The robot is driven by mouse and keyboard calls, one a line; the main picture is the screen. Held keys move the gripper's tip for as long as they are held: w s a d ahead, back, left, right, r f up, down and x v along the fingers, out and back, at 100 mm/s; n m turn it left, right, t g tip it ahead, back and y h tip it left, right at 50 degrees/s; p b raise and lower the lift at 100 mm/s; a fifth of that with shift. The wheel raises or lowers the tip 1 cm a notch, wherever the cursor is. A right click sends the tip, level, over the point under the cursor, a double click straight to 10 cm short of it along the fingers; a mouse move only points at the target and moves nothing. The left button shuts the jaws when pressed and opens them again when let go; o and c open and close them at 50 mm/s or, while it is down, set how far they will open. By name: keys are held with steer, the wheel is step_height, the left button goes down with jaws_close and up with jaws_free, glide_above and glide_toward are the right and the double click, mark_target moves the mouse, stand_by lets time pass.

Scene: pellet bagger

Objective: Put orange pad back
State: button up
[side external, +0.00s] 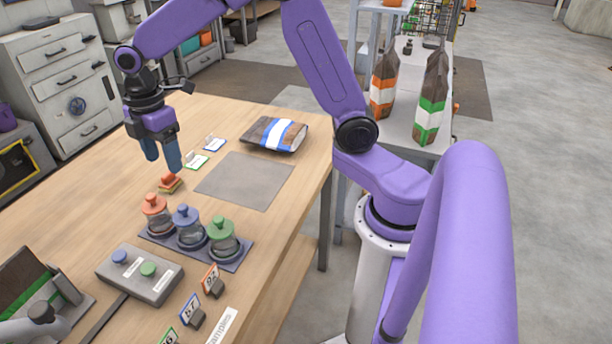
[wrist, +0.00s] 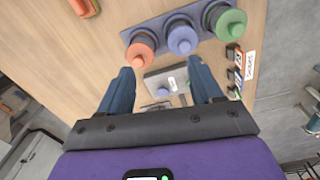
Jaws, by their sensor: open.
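A small orange block-like piece with a yellowish lower part, which looks like the orange pad (side external: 170,183), sits on the wooden table just below my gripper. It also shows cut off at the top left edge of the wrist view (wrist: 84,7). My gripper (side external: 163,163) is open and empty, with its two blue fingers pointing down above the table and apart from the pad. In the wrist view the space between the fingertips (wrist: 160,68) holds nothing. A green-edged card (side external: 197,161) and a blue-edged card (side external: 213,144) lie in a line behind the pad.
Jars with orange (side external: 154,201), blue (side external: 185,215) and green (side external: 221,228) knobs stand on a dark tray (side external: 236,261) in front. A grey box (side external: 142,282) with blue and green knobs is nearer. A grey mat (side external: 245,182) and striped bag (side external: 275,134) lie right.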

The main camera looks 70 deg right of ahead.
steer(key=s+d+m, duration=0.3)
steer(key=s, duration=2.6)
steer(key=shift+s+d, duration=0.2)
steer(key=shift+s, duration=0.2)
